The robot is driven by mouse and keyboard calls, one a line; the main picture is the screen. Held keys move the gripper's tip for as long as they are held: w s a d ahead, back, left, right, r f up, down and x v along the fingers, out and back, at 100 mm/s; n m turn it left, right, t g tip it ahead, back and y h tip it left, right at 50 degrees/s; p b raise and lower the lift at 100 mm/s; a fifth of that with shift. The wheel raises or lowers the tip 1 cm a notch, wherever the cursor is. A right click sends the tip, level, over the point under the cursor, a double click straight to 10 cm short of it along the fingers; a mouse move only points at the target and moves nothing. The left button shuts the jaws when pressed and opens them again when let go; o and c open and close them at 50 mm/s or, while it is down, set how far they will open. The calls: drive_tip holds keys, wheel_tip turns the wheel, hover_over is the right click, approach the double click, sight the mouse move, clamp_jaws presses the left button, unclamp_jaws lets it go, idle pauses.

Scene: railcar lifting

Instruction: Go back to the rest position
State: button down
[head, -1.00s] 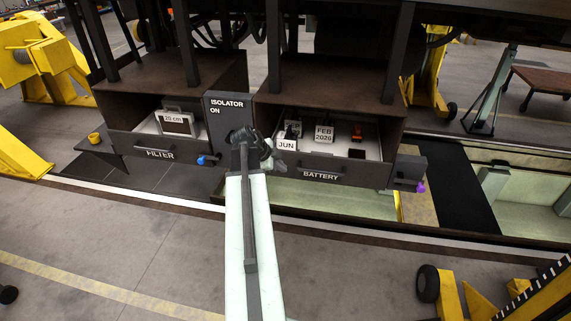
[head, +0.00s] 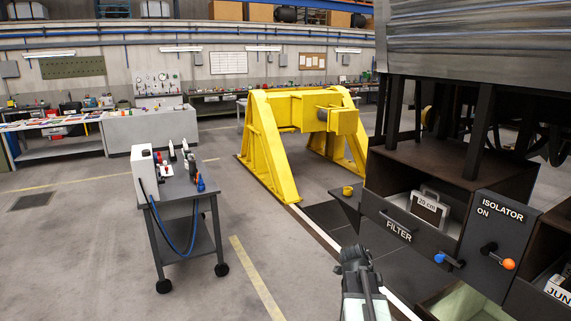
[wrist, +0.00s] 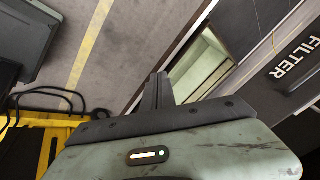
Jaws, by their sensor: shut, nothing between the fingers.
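My gripper (head: 354,258) shows at the bottom of the head view, at the end of my pale arm, in front of and below the FILTER drawer (head: 398,232). In the wrist view its fingers (wrist: 158,90) are together with nothing between them. The gripper is apart from the drawer and over the floor near the pit edge.
A dark trolley (head: 180,190) with tools and a blue hose stands at the left. A yellow stand (head: 300,125) is at the back middle. A pit (wrist: 200,65) with a pale edge runs below the drawers. The floor between trolley and drawers is clear.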

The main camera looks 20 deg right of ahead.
drive_tip(key=w+a+f+n+y+b, duration=0.1)
drive_tip(key=w+a+f+n, duration=0.15)
drive_tip(key=a, duration=0.45)
drive_tip(key=w+a+f+n+y+b, duration=0.1)
drive_tip(key=w+a+f+n+b, duration=0.15)
drive_tip(key=a, duration=0.55)
drive_tip(key=s+a+f+n+y+b, duration=0.1)
drive_tip(key=s+a+f+n+y, duration=0.1)
drive_tip(key=a+n, duration=0.7)
drive_tip(key=s+a+f+n+y+b, duration=0.1)
drive_tip(key=s+a+f+n+y, duration=0.1)
drive_tip(key=a+n, duration=0.8)
drive_tip(key=s+a+f, duration=0.1)
drive_tip(key=s+a, duration=0.1)
drive_tip(key=shift+a+n+g, duration=0.3)
drive_tip(key=shift+a+g, duration=0.1)
drive_tip(key=shift+s+d, duration=0.1)
